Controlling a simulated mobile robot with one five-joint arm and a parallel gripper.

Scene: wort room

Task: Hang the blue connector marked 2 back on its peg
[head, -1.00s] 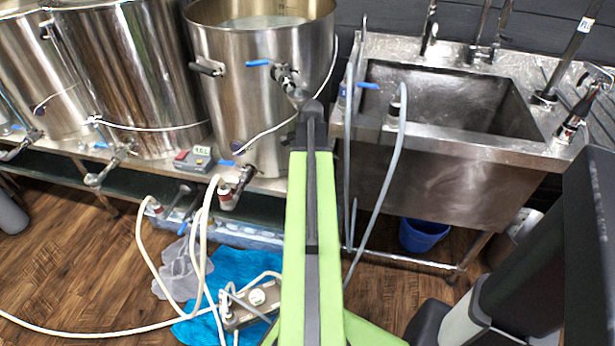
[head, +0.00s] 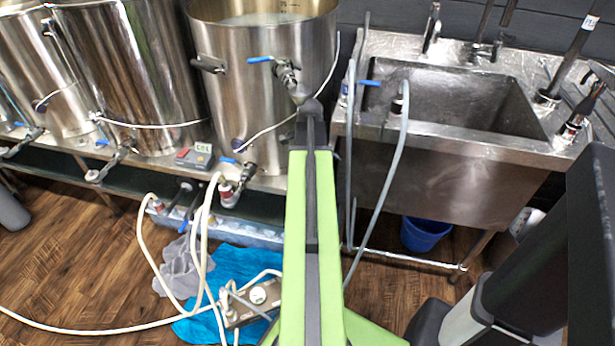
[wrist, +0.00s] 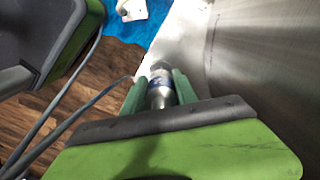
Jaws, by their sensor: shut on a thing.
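In the wrist view the two green fingers of my gripper (wrist: 159,88) are shut on a connector (wrist: 160,92). It is a short silvery cylinder with a blue band. A number on it is too small to read. A thin grey hose (wrist: 62,122) runs toward the fingers from the lower left; its join is hidden. In the head view my green arm reaches toward the gap between the large pot and the sink and hides the gripper and the held connector. I cannot make out the peg in either view.
The steel pot (head: 262,85) stands left of my arm, the steel sink (head: 440,170) right. Grey hoses (head: 385,205) hang at the sink's left edge. A blue bucket (head: 424,233) is under the sink. A blue towel (head: 225,270) and white hoses (head: 150,262) lie on the floor.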

